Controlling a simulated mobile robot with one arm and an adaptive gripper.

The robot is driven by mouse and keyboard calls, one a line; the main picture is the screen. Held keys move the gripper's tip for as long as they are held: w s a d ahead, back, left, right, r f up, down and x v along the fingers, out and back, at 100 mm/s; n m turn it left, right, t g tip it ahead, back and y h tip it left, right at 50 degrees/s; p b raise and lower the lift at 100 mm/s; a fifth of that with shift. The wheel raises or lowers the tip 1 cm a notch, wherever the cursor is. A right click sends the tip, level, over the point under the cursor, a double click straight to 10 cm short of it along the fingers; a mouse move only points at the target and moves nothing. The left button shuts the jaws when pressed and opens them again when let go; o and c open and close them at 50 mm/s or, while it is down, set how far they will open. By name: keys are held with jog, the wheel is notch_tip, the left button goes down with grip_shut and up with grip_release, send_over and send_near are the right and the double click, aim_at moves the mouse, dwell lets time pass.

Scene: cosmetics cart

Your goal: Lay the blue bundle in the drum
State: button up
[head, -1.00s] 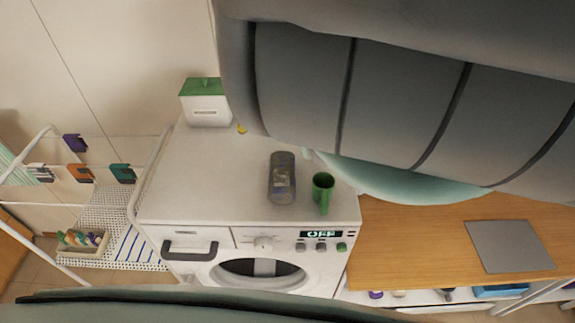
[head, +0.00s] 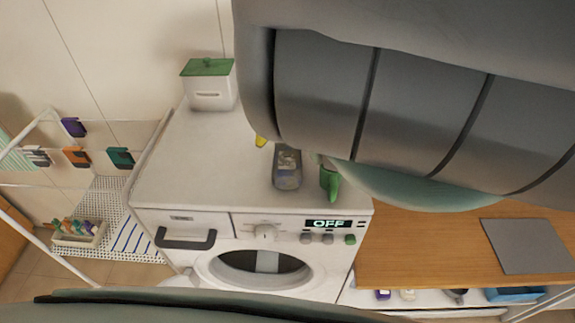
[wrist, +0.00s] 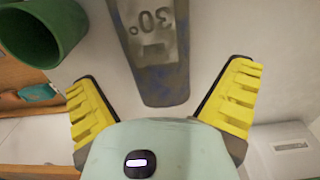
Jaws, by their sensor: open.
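I cannot pick out a blue bundle for certain. A blue object (head: 512,294) lies on the low shelf at the lower right in the head view, partly cut off. The drum shows as the dark round opening (head: 236,267) in the white washing machine's front, with a grey upright strip across its middle. My gripper (wrist: 160,76) is open and empty. In the head view my arm hides most of the gripper; a yellow fingertip shows left of the bottle (head: 287,168).
A green cup (head: 330,182) stands right beside the bottle on the machine top (head: 185,170). A white box with a green lid (head: 210,85) stands at the back left. A wooden table (head: 420,245) with a grey mat (head: 530,245) is on the right. A rack with clips stands left.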

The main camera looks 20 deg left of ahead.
aim_at(286, 151)
jog(key=shift+f+p, duration=0.9)
jog(key=shift+f, duration=1.5)
jog(key=shift+d+f+p, duration=0.1)
jog(key=shift+f+p, duration=0.35)
jog(key=shift+f, duration=0.15)
jog(key=c, duration=1.2)
